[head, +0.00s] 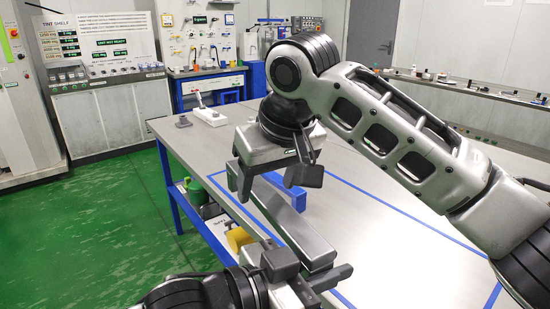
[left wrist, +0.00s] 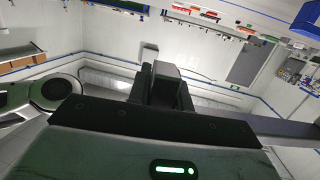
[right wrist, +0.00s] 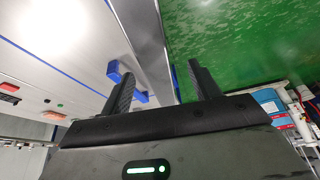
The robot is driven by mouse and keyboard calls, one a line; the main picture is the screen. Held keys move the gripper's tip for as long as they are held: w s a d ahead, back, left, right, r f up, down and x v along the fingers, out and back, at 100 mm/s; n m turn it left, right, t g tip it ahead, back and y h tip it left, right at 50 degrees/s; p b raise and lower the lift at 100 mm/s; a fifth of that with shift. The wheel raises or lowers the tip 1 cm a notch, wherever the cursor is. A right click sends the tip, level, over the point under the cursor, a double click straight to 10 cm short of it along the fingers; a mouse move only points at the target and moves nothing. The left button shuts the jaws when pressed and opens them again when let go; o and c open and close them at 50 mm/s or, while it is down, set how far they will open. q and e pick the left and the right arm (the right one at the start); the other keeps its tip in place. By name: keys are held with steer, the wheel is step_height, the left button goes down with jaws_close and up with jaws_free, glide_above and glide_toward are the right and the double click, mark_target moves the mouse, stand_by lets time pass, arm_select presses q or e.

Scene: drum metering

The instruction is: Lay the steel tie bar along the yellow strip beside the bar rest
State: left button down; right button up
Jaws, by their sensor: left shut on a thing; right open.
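The steel tie bar (head: 262,203) is a long grey bar running along the left edge of the table. The blue bar rest (head: 293,192) is beside its far part, partly hidden; blue pieces of it show in the right wrist view (right wrist: 115,73). My left gripper (head: 305,270) is shut on the bar's near end. In the left wrist view its fingers (left wrist: 165,80) are close together. My right gripper (head: 273,178) is open above the bar's far end. In the right wrist view its fingers (right wrist: 163,82) are apart. I cannot make out the yellow strip.
Blue lines mark the grey tabletop (head: 365,215), which is clear at right. A white block (head: 211,117) and a small grey block (head: 183,122) stand at the far left corner. A green container (head: 197,193) and a yellow one (head: 238,239) sit on the shelf below.

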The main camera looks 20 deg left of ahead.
mark_target(264, 196)
arm_select(q)
steer(key=shift+r, duration=0.1)
arm_select(e)
steer(key=shift+x, duration=2.5)
steer(key=shift+a, duration=0.1)
steer(key=c, duration=1.3)
arm_select(q)
steer(key=c, duration=1.2)
jaws_free()
arm_select(e)
steer(key=shift+s, duration=0.1)
jaws_close()
